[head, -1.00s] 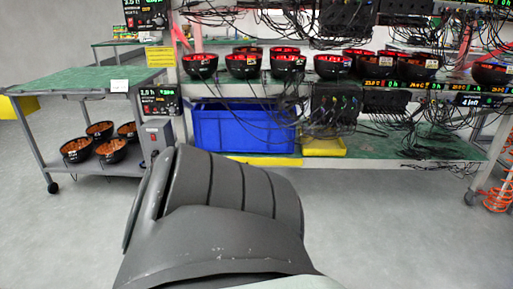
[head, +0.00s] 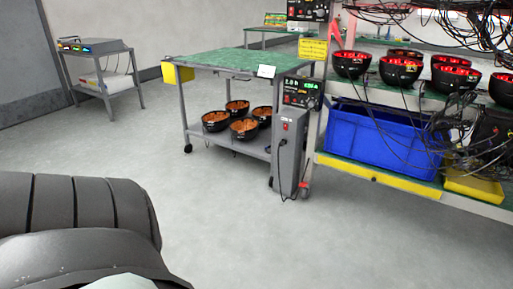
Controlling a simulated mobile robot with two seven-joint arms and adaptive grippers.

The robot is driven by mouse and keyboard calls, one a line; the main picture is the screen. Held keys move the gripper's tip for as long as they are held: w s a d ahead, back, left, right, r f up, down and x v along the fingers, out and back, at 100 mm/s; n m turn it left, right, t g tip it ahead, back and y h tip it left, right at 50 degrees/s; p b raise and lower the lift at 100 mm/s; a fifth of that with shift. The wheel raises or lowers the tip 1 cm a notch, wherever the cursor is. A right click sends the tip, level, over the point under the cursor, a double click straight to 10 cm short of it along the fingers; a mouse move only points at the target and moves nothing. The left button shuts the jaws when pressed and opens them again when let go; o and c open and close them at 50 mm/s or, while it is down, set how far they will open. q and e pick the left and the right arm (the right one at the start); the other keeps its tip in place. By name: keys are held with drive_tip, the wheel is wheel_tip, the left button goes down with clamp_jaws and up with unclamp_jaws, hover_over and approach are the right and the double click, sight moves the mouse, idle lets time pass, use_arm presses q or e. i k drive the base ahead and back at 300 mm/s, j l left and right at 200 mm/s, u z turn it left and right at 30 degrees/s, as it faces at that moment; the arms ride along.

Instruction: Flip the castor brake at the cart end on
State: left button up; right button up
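The cart (head: 238,62) has a green top and a lower shelf, and stands left of the rack. A small dark castor (head: 188,148) shows under its left front leg. At the rack's end beside the cart, a castor with a reddish part (head: 304,190) sits low on the floor, next to a grey box. It is too small to tell whether its brake is on or off. Neither gripper shows; only a dark, ribbed part of my own body fills the lower left.
The rack (head: 400,184) holds black bowls with red light, loose cables, a blue bin (head: 375,140) and a yellow tray (head: 474,186). A grey box (head: 287,150) stands beside the cart. Another trolley (head: 100,70) is far left. The floor in front is clear.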

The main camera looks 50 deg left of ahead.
sight(304, 184)
drive_tip(key=u, duration=1.35)
drive_tip(key=i+j+z, duration=0.3)
drive_tip(key=i, duration=0.4)
drive_tip(key=i+j+z, duration=0.25)
drive_tip(key=i+j, duration=0.35)
drive_tip(key=j, duration=0.1)
